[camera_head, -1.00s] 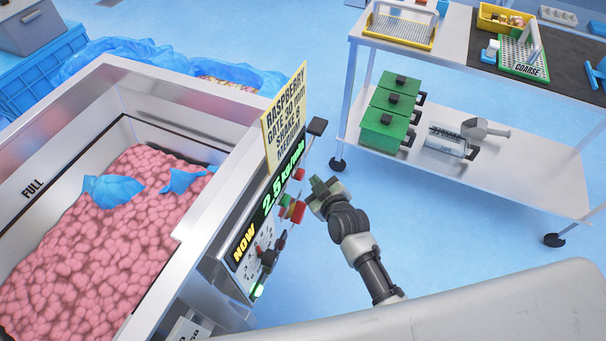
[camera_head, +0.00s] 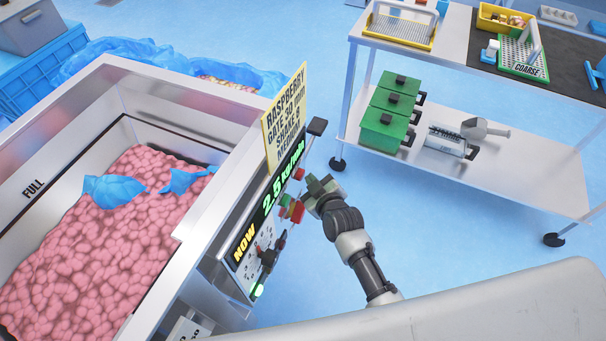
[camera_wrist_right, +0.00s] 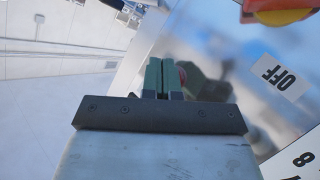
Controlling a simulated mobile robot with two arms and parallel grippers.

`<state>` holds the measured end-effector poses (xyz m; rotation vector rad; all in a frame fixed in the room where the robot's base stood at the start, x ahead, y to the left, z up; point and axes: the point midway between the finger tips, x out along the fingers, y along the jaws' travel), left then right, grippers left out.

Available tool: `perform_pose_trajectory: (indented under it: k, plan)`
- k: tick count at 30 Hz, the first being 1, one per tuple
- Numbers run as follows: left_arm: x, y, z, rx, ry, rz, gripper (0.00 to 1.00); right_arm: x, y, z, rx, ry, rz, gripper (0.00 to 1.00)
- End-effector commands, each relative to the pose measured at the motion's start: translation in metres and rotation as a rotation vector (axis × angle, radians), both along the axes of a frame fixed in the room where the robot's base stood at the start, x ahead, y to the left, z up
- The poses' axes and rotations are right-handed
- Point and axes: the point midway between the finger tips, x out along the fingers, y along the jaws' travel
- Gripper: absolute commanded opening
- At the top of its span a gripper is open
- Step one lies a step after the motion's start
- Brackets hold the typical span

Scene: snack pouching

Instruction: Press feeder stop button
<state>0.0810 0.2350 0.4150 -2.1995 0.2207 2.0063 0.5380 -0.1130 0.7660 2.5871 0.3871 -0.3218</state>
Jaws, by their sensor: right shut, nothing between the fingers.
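The feeder's control panel (camera_head: 262,240) is on the side of the hopper, with a lit display reading "NOW 2.5 kg/min". Small red controls (camera_head: 299,174) show on it, with red and green parts (camera_head: 292,209) lower down; I cannot tell which is the stop button. My right gripper (camera_head: 315,184) is shut and empty, its green fingertips close to the panel. Contact cannot be told. The left gripper is not in view.
A red and yellow control (camera_wrist_right: 278,12) and an "OFF" label (camera_wrist_right: 279,75) sit right of the fingers in the wrist view. The hopper (camera_head: 197,217) holds pink berries and blue scraps. A yellow sign (camera_head: 285,117) stands above the panel. A wheeled cart (camera_head: 470,165) is at right.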

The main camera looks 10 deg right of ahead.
Motion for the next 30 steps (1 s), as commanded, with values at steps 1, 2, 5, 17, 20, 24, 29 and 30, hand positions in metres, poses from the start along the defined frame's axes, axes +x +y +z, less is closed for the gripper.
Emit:
perform_pose_trajectory:
  k: [1, 2, 5, 17, 20, 24, 29, 30]
  plan:
    - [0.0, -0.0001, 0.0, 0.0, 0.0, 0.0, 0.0, 0.0005, 0.0006, 0.0001, 0.0, 0.0, 0.0, 0.0]
    - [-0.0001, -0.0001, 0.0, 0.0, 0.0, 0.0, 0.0, 0.0008, 0.001, 0.0001, 0.001, 0.0, 0.0, 0.0]
    - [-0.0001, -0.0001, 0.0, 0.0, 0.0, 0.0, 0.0, 0.0014, 0.0019, 0.0001, 0.001, 0.0, 0.0, 0.0]
    - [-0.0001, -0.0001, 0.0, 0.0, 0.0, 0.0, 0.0, 0.0042, 0.0059, 0.0008, 0.001, -0.002, 0.0, 0.0]
    - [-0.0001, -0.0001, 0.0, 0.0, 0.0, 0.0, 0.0, 0.0041, 0.0058, 0.0009, 0.001, -0.002, 0.0, 0.0]
    - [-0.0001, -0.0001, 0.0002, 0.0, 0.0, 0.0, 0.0, 0.004, 0.0057, 0.001, 0.001, -0.002, 0.0, 0.0]
    - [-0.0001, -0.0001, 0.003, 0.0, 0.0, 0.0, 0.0, 0.0013, 0.0019, 0.0015, -0.001, -0.001, 0.001, 0.0]
    - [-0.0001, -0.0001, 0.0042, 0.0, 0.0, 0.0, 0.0, 0.0001, 0.0002, 0.0015, -0.001, -0.001, 0.001, 0.0]
